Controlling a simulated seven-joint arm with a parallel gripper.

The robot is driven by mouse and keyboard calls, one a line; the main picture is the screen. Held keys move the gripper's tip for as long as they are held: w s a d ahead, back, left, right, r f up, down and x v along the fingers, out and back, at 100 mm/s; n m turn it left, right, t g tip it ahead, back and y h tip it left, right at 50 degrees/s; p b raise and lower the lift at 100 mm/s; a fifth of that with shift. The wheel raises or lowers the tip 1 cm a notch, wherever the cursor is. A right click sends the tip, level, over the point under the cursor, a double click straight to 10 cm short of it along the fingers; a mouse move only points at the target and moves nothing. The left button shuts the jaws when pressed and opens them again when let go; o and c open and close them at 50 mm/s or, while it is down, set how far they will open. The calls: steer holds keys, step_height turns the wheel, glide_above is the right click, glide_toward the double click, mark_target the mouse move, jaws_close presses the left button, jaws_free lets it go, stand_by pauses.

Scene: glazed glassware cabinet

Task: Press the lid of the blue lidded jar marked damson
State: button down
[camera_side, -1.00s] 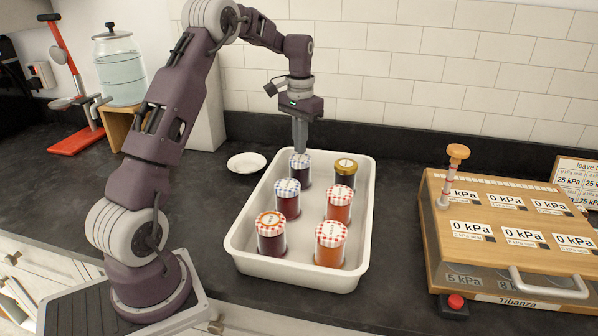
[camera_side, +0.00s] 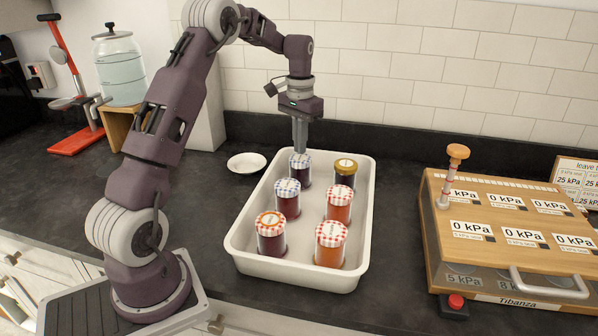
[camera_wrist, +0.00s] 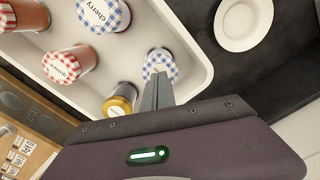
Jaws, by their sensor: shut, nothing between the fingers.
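A jar with a blue-checked lid (camera_side: 300,160) and dark contents stands upright at the back left of the white tray (camera_side: 245,222). My gripper (camera_side: 300,151) is shut and empty, pointing down at this lid. The fingertips meet or nearly meet its top; I cannot tell whether they touch. In the wrist view my fingers (camera_wrist: 158,82) cover part of this lid (camera_wrist: 160,62), and its writing cannot be read. A second blue-checked jar (camera_side: 288,200) stands in front of it; its lid reads "cherry" in the wrist view (camera_wrist: 100,12).
The tray also holds a gold-lidded jar (camera_side: 345,171), red-checked jars (camera_side: 338,205) and an orange-checked jar (camera_side: 270,238). A white saucer (camera_side: 246,162) lies left of the tray. A wooden box with 0 kPa displays (camera_side: 510,230) stands at right. A tiled wall rises behind.

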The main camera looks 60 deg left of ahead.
steer(key=shift+f, duration=0.8)
stand_by(0.4)
step_height(320, 180, up, 8)
stand_by(0.5)
